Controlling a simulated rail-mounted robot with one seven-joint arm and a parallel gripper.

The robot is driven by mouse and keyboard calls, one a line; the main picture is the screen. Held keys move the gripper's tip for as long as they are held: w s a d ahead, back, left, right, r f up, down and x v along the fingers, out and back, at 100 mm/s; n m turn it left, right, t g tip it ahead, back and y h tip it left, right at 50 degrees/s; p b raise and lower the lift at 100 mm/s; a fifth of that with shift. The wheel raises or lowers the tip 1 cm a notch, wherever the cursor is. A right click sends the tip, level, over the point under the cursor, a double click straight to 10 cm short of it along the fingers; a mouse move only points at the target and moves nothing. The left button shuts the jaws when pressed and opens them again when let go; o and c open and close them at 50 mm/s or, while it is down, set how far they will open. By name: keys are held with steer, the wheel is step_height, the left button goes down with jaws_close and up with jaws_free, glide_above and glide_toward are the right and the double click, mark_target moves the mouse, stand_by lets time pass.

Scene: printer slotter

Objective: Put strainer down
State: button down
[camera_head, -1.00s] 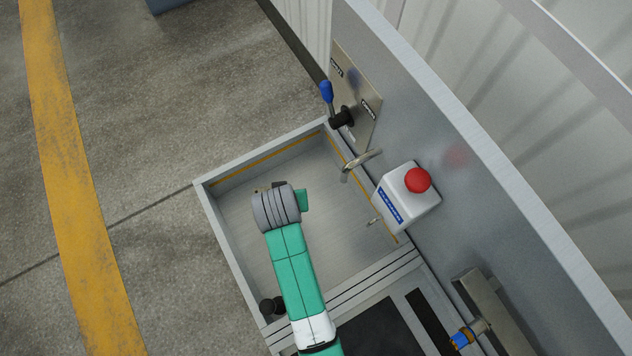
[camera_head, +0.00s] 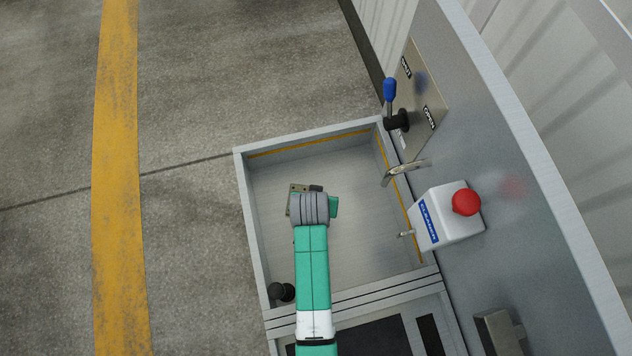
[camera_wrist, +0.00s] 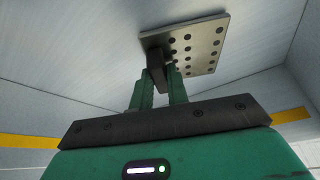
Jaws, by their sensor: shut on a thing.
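The strainer (camera_wrist: 205,42) is a flat metal plate with rows of dark holes, seen in the wrist view. My gripper (camera_wrist: 161,78) is shut on the dark block-like grip at the strainer's near edge. In the head view a corner of the strainer (camera_head: 294,197) shows beside my wrist, over the floor of the metal basin (camera_head: 365,190). The rest of it and my fingers are hidden under my arm there. I cannot tell whether the plate touches the basin floor.
The basin has raised walls with a yellow line inside. A bent spout (camera_head: 405,170), a white box with a red button (camera_head: 466,202) and a blue-tipped lever (camera_head: 389,90) are on the right wall. A black knob (camera_head: 281,291) is at lower left. The basin floor right of my arm is clear.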

steer(key=shift+f, duration=0.1)
steer(key=c, duration=1.4)
jaws_free()
steer(key=shift+o, duration=0.2)
steer(key=p+v, duration=0.3)
steer(key=v, duration=0.9)
steer(key=shift+w, duration=0.1)
